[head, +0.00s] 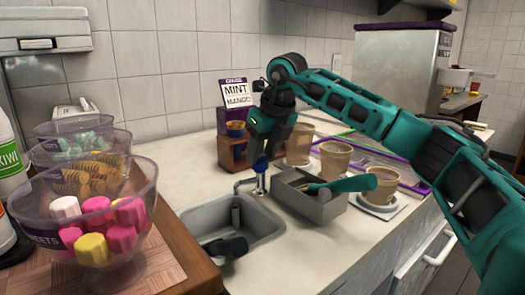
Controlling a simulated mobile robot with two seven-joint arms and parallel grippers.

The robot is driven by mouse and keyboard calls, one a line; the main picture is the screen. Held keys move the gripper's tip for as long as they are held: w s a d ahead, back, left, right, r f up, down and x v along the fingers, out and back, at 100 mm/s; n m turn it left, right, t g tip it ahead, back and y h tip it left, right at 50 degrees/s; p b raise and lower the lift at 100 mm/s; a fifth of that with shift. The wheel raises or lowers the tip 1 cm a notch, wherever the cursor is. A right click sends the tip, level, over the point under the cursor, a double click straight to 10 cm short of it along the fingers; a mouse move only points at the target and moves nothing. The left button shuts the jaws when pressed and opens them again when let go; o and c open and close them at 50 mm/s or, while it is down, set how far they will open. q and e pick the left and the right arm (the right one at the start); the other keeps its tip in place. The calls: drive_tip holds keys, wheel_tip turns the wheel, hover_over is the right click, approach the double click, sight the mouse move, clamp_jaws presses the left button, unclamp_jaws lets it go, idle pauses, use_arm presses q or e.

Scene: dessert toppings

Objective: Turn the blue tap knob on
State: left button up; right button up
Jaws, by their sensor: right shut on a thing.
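The blue tap knob (261,163) sits on top of the silver tap (243,184) at the back right of the sink (215,214). My right gripper (262,157) reaches down from above and is shut on the blue knob. The fingers partly cover the knob, so its exact turn cannot be told. No water stream can be made out below the spout. My left gripper is not in view.
A grey metal bin (300,205) with a teal-handled tool stands just right of the tap. Paper cups (335,160) stand farther right. Glass bowls of sweets (85,262) fill the left. A dark object (226,247) lies in the sink.

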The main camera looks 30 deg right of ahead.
drive_tip(key=c, duration=0.5)
drive_tip(key=shift+o, duration=0.2)
